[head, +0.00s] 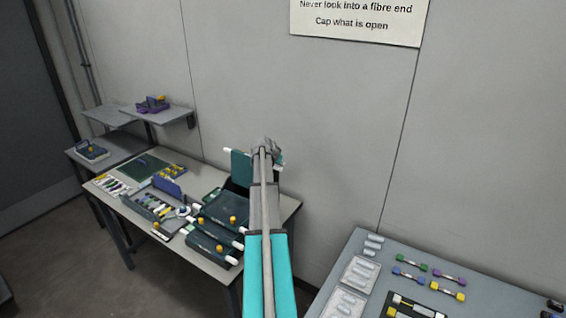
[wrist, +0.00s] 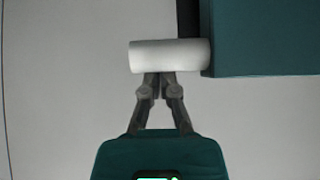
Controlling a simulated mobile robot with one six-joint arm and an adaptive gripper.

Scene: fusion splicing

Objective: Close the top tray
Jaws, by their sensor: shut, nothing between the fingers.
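The top tray (head: 241,168) is a dark teal panel that stands swung up at the back of the tray stack, partly hidden behind my arm. Its teal edge (wrist: 265,40) fills the upper right of the wrist view. A white cylindrical tab (wrist: 170,56) sticks out from it to the left there. My gripper (wrist: 160,82) is shut and empty, with its fingertips just below the white tab in that view; I cannot tell whether they touch it. In the head view my arm hides most of the fingers. The lower trays (head: 212,247) lie flat, stepped, with yellow knobs and white tabs.
The table (head: 284,205) also holds an open toolbox (head: 150,204), a green mat (head: 143,167) and small tools. Shelves (head: 165,117) hang behind it. A second table (head: 385,262) with clear trays and coloured parts stands at right. The wall is close behind.

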